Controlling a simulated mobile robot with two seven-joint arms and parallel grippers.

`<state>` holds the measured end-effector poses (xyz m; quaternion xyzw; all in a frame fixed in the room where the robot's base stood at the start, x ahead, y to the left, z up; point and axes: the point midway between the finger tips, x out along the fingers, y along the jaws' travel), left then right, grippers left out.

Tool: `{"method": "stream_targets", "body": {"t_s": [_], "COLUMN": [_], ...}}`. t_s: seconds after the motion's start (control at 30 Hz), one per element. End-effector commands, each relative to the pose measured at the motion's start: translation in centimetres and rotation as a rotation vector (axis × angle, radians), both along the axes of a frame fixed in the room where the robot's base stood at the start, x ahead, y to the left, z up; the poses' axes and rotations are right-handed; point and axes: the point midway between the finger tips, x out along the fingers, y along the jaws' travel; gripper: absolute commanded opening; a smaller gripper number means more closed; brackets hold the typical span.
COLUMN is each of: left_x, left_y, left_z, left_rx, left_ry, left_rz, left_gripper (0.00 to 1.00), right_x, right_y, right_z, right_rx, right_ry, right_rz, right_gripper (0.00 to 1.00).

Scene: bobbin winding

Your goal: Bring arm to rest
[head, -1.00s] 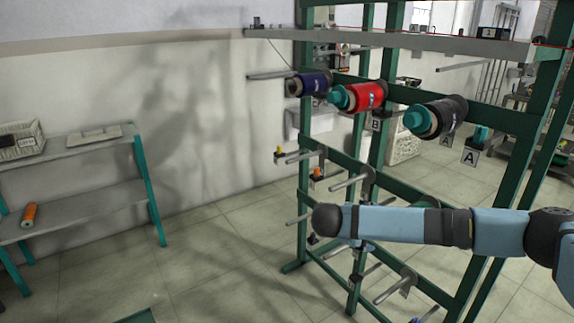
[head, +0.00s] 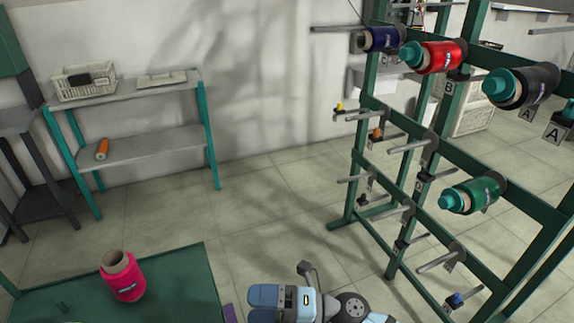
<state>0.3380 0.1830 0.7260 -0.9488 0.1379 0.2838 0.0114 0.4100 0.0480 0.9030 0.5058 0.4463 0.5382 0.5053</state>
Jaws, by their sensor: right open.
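My right arm comes in at the bottom centre of the head view. Its gripper (head: 264,305) is low in the picture, partly cut off by the lower edge. It is open, with no bobbin seen in it. It is to the right of the green table and left of the rack, apart from the bobbins. My left gripper is not in view.
The green rack (head: 448,207) at right holds navy (head: 382,39), red (head: 437,56), black (head: 528,86) and green (head: 479,195) bobbins. A pink bobbin (head: 123,278) stands on the green table (head: 185,270). A grey shelf (head: 150,148) stands behind. Open floor (head: 275,215) lies between.

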Motion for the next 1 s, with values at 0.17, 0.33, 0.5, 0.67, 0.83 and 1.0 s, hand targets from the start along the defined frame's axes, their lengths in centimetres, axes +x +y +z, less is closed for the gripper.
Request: {"method": "stream_targets", "body": {"t_s": [0.17, 0.33, 0.5, 0.67, 0.83, 1.0], "left_x": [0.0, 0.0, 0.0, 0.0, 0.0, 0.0], "left_y": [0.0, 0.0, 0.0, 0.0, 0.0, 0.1], "left_z": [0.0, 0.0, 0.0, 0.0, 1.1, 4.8], "left_rx": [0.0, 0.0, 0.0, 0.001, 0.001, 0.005], "left_ry": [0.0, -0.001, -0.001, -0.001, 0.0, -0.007], "left_rz": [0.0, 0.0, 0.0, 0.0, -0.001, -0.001], "left_gripper": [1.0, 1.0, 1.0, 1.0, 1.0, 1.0], "right_x": [2.5, 3.2, 0.6, -3.5, -7.6, -7.4], "right_y": [-4.7, -12.0, -17.7, -21.1, -23.3, -23.4], "right_z": [0.9, -4.0, -10.2, -14.8, -16.9, -13.6], "right_rx": [0.353, 0.563, 0.654, 0.686, 0.692, 0.687], "right_ry": [0.462, 0.933, 1.318, 1.607, 1.84, 1.821], "right_rz": [-0.389, -0.755, -1.015, -1.178, -1.288, -1.286], "right_gripper": [0.97, 0.97, 0.97, 0.97, 0.97, 0.97]}}
